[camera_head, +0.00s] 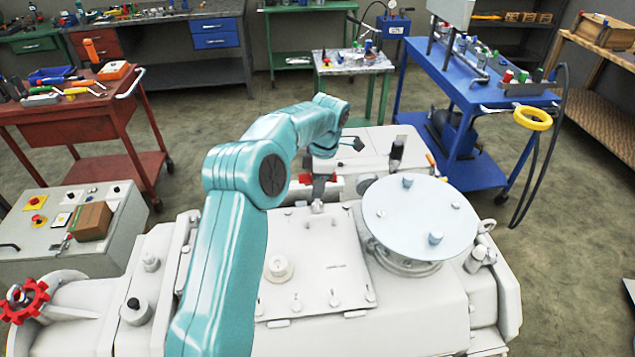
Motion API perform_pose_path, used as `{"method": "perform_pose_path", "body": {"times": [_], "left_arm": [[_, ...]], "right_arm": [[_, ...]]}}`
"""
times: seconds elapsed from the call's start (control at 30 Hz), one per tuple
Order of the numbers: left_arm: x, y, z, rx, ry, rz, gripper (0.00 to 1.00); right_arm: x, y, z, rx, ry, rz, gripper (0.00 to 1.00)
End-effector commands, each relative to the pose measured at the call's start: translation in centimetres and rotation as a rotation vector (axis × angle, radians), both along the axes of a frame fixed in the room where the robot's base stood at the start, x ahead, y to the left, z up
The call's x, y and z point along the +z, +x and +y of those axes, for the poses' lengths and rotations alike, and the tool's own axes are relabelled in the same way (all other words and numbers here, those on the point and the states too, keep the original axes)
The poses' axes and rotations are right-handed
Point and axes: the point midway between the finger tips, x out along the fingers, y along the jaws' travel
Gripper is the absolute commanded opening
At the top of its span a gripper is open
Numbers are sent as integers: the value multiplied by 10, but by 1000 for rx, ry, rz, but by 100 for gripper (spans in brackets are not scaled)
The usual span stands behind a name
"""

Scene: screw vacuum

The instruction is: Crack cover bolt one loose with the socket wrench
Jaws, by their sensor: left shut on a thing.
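My left arm, teal, reaches over the white machine from the bottom of the picture. My left gripper (319,187) is small, dark and partly hidden by the arm. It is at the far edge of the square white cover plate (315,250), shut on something. A short pale metal piece (318,206) shows below it, over the far edge of the plate; I cannot tell whether this is the socket wrench or a bolt. Small bolt heads (334,298) sit along the plate's near edge. I cannot tell which is bolt one. My right gripper is not in view.
A round pale disc (420,217) on the machine stands close to the right of the cover. A red handwheel (24,300) is at the far left.

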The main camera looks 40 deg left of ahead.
Motion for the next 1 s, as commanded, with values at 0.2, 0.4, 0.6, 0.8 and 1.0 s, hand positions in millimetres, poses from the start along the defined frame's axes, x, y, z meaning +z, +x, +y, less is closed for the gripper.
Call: {"method": "perform_pose_path", "body": {"times": [0.2, 0.4, 0.6, 0.8, 1.0], "left_arm": [[0, 0, 0, 7, 1, -1, 0], [2, 0, 0, 6, 1, -1, 0], [15, 0, 0, 6, 1, -1, 0], [28, 0, 0, 5, 1, -2, 0], [31, 0, 0, 5, 1, -2, 0]], "right_arm": [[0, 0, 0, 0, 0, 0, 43], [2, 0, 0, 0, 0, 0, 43], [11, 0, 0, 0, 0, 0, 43], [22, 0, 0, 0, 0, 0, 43], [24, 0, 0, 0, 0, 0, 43]]}}
